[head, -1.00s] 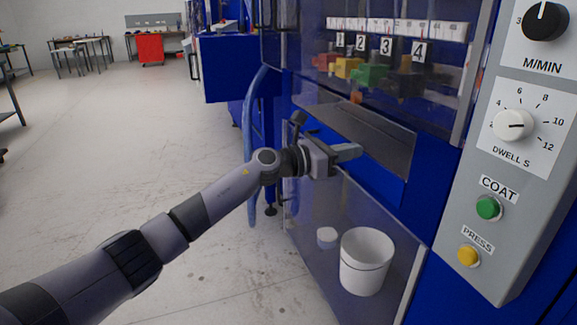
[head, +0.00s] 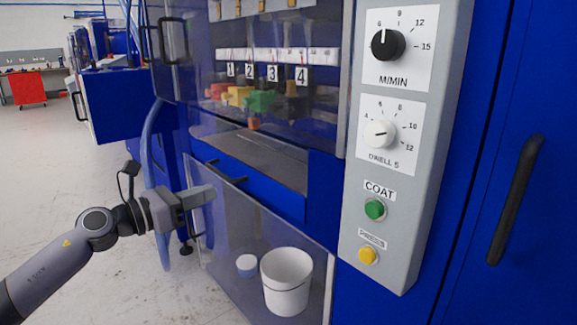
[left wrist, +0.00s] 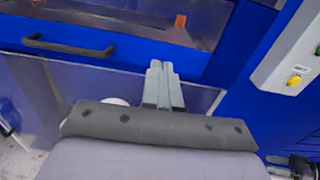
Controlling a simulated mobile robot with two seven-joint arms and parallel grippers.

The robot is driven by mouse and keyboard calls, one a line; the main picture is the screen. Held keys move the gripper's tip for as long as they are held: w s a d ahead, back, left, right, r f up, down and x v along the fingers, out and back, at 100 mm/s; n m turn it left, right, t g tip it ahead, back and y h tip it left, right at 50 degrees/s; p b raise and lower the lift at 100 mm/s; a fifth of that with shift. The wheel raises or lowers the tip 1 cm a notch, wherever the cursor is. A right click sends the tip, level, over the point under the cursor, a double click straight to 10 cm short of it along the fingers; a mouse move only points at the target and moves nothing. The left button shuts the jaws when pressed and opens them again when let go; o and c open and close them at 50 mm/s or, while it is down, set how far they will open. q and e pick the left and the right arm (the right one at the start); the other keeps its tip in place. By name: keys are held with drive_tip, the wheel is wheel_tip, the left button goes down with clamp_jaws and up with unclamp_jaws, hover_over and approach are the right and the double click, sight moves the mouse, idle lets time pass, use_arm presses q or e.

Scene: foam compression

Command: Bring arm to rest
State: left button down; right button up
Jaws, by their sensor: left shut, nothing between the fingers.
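My left arm comes in from the left in the head view. My left gripper (head: 203,196) is shut and empty, in front of the blue machine's lower clear panel, just below the open bay. In the left wrist view the two fingers of the left gripper (left wrist: 159,68) lie together, pointing toward the machine front. A black drawer handle (left wrist: 68,46) shows to the left of them.
The grey control panel (head: 405,190) with knobs and buttons stands at right. Coloured blocks (head: 258,102) are behind the upper window. Open floor lies at left.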

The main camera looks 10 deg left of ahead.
use_arm(q)
drive_tip(key=s+d+f+n+t+y, duration=0.25)
drive_tip(key=s+f+n, duration=0.25)
drive_tip(key=f+n, duration=0.45)
drive_tip(key=s+d+f+n+t+y, duration=0.15)
drive_tip(key=s+d+f+n, duration=0.45)
drive_tip(key=n, duration=0.6)
drive_tip(key=s+a+f+n+g+y, duration=0.1)
drive_tip(key=s+f+n+g+y, duration=0.5)
drive_tip(key=s+f+n, duration=1.25)
wheel_tip(320, 180, up, 11)
drive_tip(key=s+a+n+g+p, duration=0.1)
drive_tip(key=p, duration=1.2)
drive_tip(key=shift+s+a+f+p, duration=0.2)
drive_tip(key=shift+s+a+p, duration=0.05)
drive_tip(key=shift+s+p, duration=0.1)
